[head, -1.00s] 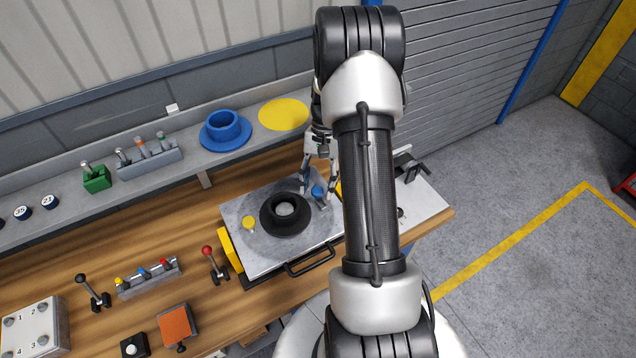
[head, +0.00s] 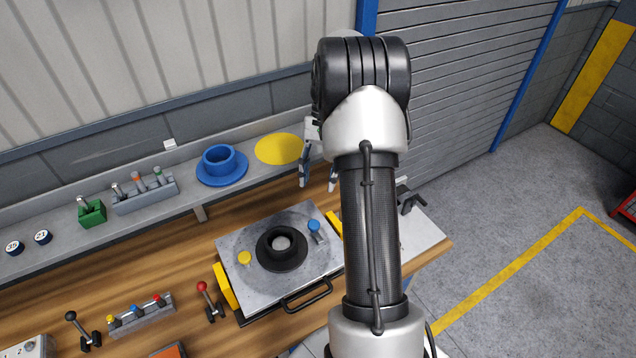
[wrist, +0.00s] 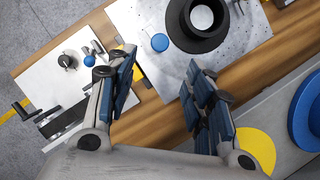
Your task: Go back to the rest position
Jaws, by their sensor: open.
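My gripper (head: 318,178) is open and empty, raised above the back of the workbench near the shelf edge. My own arm hides part of it in the head view. In the wrist view its two blue-padded fingers (wrist: 158,98) stand wide apart with bare wooden bench between them. The grey pallet plate (head: 237,243) lies beyond the fingertips, apart from them. It carries a black flanged ring (head: 281,262) around a pale centre, a yellow knob (head: 244,258) and a blue knob (head: 314,226). The ring (wrist: 180,38) and blue knob (wrist: 160,42) also show in the wrist view.
A shelf behind holds a blue flanged part (head: 222,178), a yellow disc (head: 279,149), a green lever block (head: 91,214) and a grey lever rack (head: 146,198). A red-knobbed lever (head: 208,301) stands left of the plate. A light plate with a dark clamp (head: 408,199) lies right.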

